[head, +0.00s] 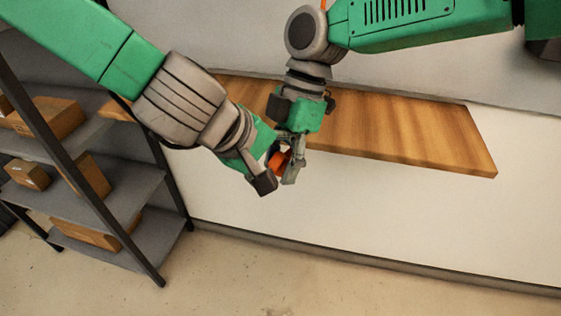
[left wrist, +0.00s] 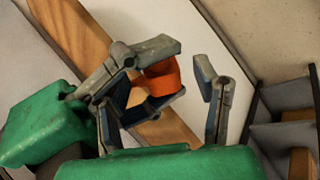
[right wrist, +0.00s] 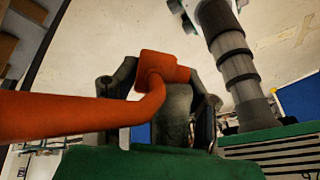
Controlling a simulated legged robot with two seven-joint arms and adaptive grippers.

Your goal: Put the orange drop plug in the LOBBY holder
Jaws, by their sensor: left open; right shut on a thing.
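An orange drop plug (head: 280,160) is at the tips of my right gripper (head: 291,165), which is shut on it. My left gripper (head: 270,168) is beside it, close to the right one. In the left wrist view, the plug (left wrist: 160,78) shows as an orange band at the right gripper's fingers, in the space between my open left fingers (left wrist: 158,88). I cannot tell whether the left fingers touch it. In the right wrist view, an orange block (right wrist: 163,66) sits at the fingers, with a thick orange bent tube running left. No holder labelled LOBBY can be made out.
A wooden wall shelf (head: 400,135) runs behind the grippers; its visible top is bare. A dark-framed rack (head: 85,215) with cardboard boxes (head: 50,115) stands at the left. The floor (head: 260,275) below the grippers is clear.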

